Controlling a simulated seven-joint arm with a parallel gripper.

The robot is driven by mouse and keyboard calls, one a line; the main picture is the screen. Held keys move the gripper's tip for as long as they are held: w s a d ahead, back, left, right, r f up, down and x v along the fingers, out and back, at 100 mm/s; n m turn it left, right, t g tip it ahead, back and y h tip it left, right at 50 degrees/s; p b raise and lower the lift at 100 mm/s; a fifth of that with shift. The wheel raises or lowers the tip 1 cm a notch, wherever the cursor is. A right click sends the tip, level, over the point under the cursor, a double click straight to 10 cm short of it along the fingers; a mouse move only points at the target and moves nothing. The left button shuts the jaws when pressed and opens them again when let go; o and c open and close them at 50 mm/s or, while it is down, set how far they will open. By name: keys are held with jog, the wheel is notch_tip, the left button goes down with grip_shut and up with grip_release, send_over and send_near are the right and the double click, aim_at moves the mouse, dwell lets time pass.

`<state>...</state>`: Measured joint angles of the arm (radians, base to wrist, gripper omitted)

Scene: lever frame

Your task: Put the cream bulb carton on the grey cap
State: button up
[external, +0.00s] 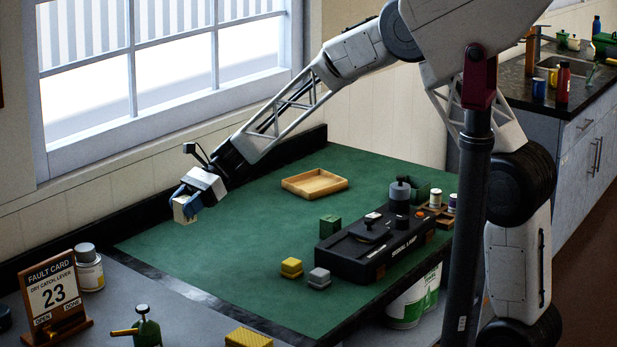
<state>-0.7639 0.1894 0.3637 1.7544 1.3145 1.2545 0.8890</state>
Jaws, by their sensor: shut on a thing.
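The cream bulb carton (185,208) is a small pale box. My gripper (187,196) is shut on it, at the left of the external view, and holds it up near the left end of the green mat. The gap below the carton is hard to judge. The grey cap (319,278) is a small two-tiered grey block on the mat, left of the black lever frame (366,250). It stands apart from my gripper, to the right and nearer the camera, and nothing lies on its top.
A yellow block (291,267) stands beside the grey cap. A green box (329,226) and a shallow wooden tray (314,184) are farther back on the green mat (230,255). The mat between my gripper and the yellow block is clear. A fault card stand (53,297) is at front left.

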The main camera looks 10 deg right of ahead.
jog(key=s+a+r, duration=0.1)
jog(key=s+a, duration=0.4)
jog(key=s, duration=0.2)
jog(key=s+a+r+n+g, duration=0.1)
jog(key=s+a+r, duration=0.1)
jog(key=s+a, duration=0.3)
jog(key=shift+s+h, duration=0.3)
jog(key=shift+s, duration=0.85)
jog(key=shift+r, duration=0.1)
send_over(85, 247)
jog(key=shift+f, duration=0.75)
jog(key=shift+f, duration=1.75)
jog(key=shift+f, duration=0.2)
jog(key=o, duration=0.9)
jog(key=shift+r, duration=0.2)
